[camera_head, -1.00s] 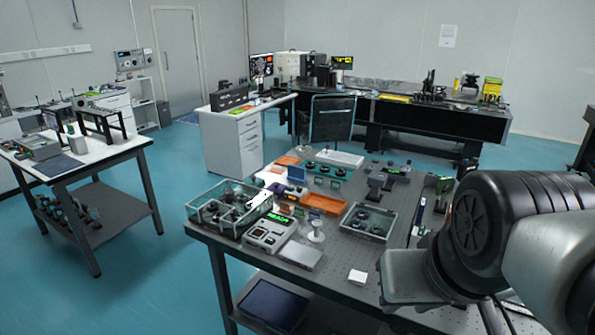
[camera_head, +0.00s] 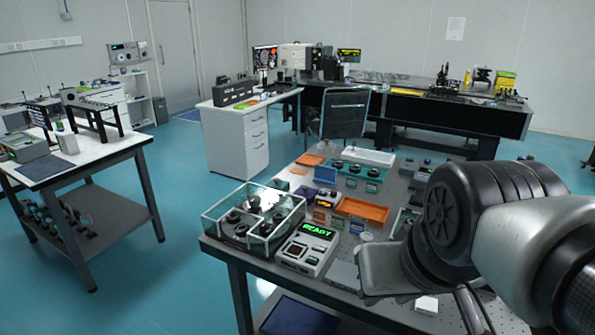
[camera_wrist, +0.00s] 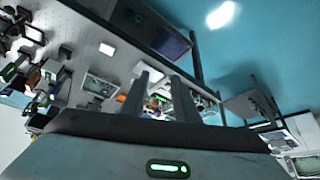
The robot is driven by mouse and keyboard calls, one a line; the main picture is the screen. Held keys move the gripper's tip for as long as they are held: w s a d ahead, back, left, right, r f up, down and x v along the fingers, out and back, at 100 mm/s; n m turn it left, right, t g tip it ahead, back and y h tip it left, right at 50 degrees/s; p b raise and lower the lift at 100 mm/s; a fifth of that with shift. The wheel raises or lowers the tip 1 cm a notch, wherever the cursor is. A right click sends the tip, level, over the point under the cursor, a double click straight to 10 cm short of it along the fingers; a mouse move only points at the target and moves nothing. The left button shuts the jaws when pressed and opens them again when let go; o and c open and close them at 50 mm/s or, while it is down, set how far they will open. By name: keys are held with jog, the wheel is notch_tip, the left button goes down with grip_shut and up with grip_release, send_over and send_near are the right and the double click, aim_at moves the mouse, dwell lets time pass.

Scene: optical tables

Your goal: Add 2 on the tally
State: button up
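No tally can be picked out for certain in either view. A grey and white device with a lit green READY display (camera_head: 318,231) stands on the near edge of the perforated table. A small round pale item (camera_head: 367,237) lies to its right, too small to identify. My gripper (camera_wrist: 163,82) shows in the wrist view with its two dark fingers apart and nothing held between them. A small green display (camera_wrist: 160,98) shows in the gap, beyond the fingertips. In the head view my arm covers the table's right side, and the fingers cannot be made out.
A glass-walled case (camera_head: 251,225) with dark round parts stands left of the device. An orange tray (camera_head: 361,211) and small labelled blocks lie behind it. A flat grey plate (camera_head: 343,275) lies right of it. A white-topped side table (camera_head: 95,150) stands left across open blue floor.

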grip_shut()
jog(key=shift+r, duration=0.1)
dwell(1.8)
